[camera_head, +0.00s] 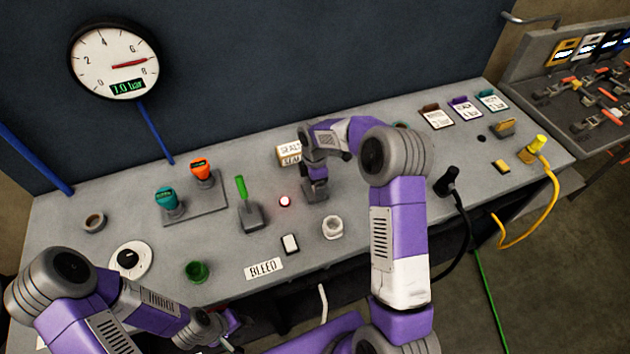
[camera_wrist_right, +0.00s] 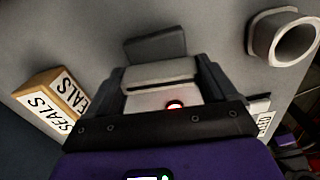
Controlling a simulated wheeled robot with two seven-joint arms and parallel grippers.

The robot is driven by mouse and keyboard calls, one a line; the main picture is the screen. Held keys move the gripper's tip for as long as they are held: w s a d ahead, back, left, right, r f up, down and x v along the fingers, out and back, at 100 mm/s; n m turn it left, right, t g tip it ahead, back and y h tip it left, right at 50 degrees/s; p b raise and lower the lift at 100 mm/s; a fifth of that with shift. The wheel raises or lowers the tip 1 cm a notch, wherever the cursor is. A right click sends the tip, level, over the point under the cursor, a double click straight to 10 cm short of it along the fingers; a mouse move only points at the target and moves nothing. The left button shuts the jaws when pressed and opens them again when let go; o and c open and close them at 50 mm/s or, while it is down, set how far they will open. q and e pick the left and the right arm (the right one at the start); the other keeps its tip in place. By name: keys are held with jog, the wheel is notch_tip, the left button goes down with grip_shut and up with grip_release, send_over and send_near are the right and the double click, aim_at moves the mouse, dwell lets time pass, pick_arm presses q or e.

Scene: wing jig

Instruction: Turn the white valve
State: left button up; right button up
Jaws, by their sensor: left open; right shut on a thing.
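My right gripper (camera_head: 315,190) points down at the panel, right of a small red lamp (camera_head: 285,201). In the right wrist view its jaws are shut on a pale block (camera_wrist_right: 160,72), with a dark grey plate (camera_wrist_right: 155,45) beyond it. The arm and fingers hide most of this held part, so I cannot tell for sure that it is the white valve. A white ring-shaped fitting (camera_head: 333,227) stands apart from the gripper, to its lower right. A white round plate with a black knob (camera_head: 130,260) is at the left. My left gripper (camera_head: 218,325) is open at the front edge.
A green lever (camera_head: 242,190), a teal handle (camera_head: 166,198) and an orange handle (camera_head: 200,167) stand left of my right gripper. A SEALS box (camera_head: 289,154) is close behind it. A gauge (camera_head: 114,58) reads 7.0 bar. A yellow cable (camera_head: 546,190) hangs at the right.

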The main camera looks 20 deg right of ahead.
jog(key=shift+n, duration=0.6)
jog(key=o, duration=0.8)
jog(key=shift+o, duration=0.2)
jog(key=shift+r+p, duration=0.35)
jog(key=shift+r, duration=3.5)
